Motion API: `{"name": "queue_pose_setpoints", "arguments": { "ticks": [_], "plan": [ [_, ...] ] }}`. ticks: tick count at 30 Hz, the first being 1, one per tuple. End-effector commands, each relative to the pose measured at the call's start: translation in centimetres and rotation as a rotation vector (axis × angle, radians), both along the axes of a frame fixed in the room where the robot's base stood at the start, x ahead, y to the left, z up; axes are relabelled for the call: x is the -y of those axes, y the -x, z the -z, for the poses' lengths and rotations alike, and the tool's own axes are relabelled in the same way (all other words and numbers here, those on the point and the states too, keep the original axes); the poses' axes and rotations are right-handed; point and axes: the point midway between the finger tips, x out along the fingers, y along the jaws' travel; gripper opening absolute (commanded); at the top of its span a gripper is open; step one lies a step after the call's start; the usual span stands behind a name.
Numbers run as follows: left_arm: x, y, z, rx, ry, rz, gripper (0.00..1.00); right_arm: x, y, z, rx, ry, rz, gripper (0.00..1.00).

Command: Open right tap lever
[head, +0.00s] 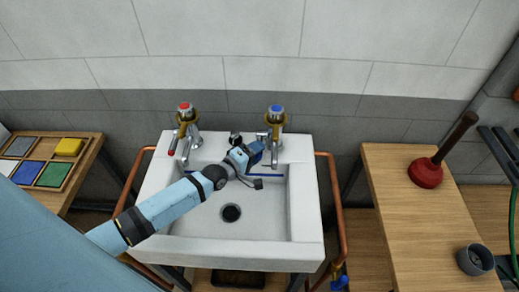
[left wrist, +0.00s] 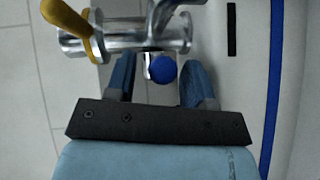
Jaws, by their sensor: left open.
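The white sink (head: 305,215) carries a left tap with a red cap (head: 185,107) and a right tap with a blue cap (head: 276,112). My left gripper (head: 260,152) is at the front of the right tap, just above the basin's back edge. In the left wrist view the chrome right tap (left wrist: 130,38) lies ahead of my open left gripper (left wrist: 161,66). The blue round end of its lever (left wrist: 162,69) shows between the two blue fingers, with gaps on both sides. In the head view the gripper hides most of this lever. My right gripper is not in view.
A wooden bench (head: 395,225) on the right holds a red plunger (head: 426,173) and a dark cup (head: 475,260). A tray of coloured blocks (head: 85,150) is on the left bench. Copper pipes (head: 338,205) flank the sink. The basin has a dark drain (head: 231,212).

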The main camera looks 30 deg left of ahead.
Motion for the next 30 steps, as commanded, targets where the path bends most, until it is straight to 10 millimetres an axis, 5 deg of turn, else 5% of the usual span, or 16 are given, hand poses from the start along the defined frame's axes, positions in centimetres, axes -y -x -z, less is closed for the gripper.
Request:
{"name": "queue_pose_setpoints", "arguments": {
  "ticks": [14, 20, 30],
  "plan": [
    [0.5, -1.4, 0.2, 0.000, -0.001, 0.000, 0.48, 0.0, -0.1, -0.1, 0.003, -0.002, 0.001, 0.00],
    [0.5, -1.4, 0.2, 0.000, -0.001, 0.000, 0.03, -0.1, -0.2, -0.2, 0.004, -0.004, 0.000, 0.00],
    [0.5, -2.0, 0.0, -0.015, 0.007, 0.000, 0.00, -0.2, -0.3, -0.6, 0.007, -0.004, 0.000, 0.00]
  ]
}}
